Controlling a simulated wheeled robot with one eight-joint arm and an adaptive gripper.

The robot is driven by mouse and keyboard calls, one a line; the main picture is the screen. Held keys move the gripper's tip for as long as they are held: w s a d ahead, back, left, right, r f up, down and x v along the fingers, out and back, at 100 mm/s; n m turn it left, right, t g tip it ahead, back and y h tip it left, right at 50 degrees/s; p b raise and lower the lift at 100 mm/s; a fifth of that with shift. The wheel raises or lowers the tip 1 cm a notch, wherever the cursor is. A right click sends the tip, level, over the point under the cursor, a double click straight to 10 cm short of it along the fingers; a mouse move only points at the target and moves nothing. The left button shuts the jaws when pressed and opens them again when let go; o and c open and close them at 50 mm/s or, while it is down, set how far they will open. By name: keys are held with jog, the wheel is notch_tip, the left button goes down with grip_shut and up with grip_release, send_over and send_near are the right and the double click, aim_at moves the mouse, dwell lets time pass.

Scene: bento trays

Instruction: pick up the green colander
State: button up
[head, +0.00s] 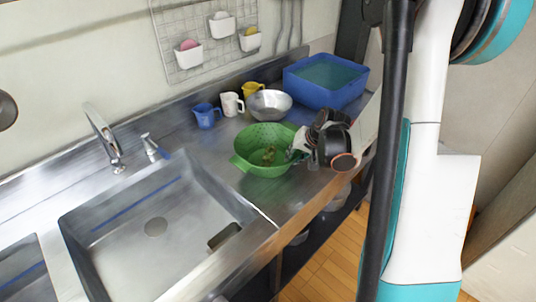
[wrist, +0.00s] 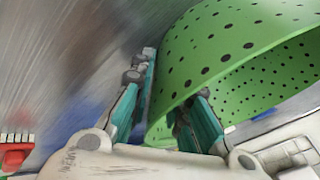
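The green colander (head: 262,165) stands on the steel counter with some small greenish-brown bits inside. In the head view, my gripper (head: 298,146) is at its right rim, with the fingers partly hidden by the wrist. In the wrist view, the perforated green wall of the colander (wrist: 215,45) fills the upper right. My gripper (wrist: 175,76) has its teal fingers apart, with the colander's rim and wall between them. The left finger is outside the wall and the right finger is on the inner side. A gap shows, so it does not look clamped.
A metal bowl (head: 269,105), a blue mug (head: 206,116), a white mug (head: 231,104) and a yellow mug (head: 253,90) stand behind the colander. A blue bin (head: 312,94) is at the back right. The sink (head: 130,240) lies left, and the counter's front edge is close.

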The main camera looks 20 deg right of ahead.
jog(key=shift+r, duration=0.15)
grip_shut()
notch_tip(320, 180, up, 20)
jog(key=p, duration=0.6)
jog(key=shift+p, duration=0.35)
